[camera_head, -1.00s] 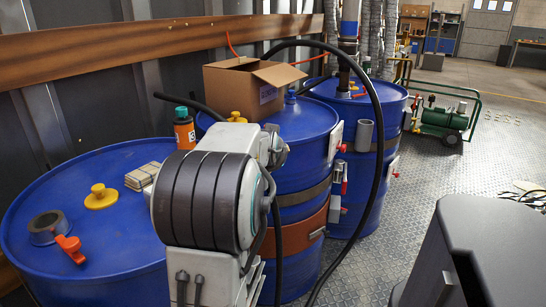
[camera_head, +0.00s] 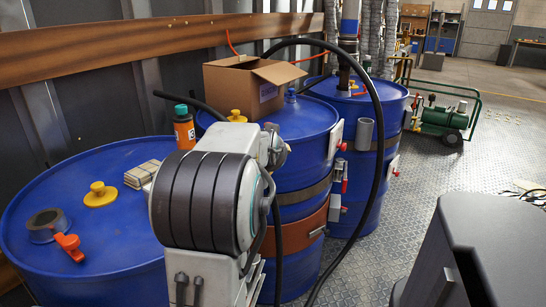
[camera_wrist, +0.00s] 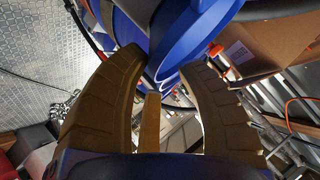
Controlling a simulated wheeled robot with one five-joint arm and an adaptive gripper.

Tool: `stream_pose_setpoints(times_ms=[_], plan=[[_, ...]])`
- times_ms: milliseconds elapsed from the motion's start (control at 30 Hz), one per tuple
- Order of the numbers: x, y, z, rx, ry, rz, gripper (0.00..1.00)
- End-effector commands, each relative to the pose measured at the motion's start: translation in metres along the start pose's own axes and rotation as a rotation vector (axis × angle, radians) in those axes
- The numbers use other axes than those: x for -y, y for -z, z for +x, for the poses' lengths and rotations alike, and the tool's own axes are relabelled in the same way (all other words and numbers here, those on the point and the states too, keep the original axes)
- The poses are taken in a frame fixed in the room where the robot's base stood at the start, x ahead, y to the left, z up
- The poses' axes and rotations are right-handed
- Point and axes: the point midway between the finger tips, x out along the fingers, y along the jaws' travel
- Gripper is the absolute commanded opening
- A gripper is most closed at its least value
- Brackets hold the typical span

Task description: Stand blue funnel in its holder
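I see nothing clearly gripped there. Large blue curved surfaces lie beyond the fingertips, and I cannot tell whether any of them is the blue funnel or only a drum. In the head view no blue funnel can be made out for certain, and my arm hides part of the drums. A grey open-topped cylinder (camera_head: 364,135), possibly the holder, is fixed upright to the side of the far drum.
Blue drums (camera_head: 120,258) stand along the left wall. A black hose (camera_head: 378,120) arches over.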

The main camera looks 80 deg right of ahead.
Motion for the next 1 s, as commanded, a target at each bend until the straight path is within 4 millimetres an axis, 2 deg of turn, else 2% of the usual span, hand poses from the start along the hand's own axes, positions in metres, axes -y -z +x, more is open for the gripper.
stream_pose_setpoints(times_ms=[167,600,800,1000], plan=[[0.001,0.001,-0.02,-0.004,0.003,0.0,0.34],[0.0,0.0,-0.09,-0.003,0.002,0.0,0.34],[0.0,0.001,-0.109,-0.002,0.002,0.0,0.34],[0.0,0.0,-0.117,-0.001,0.0,0.0,0.34]])
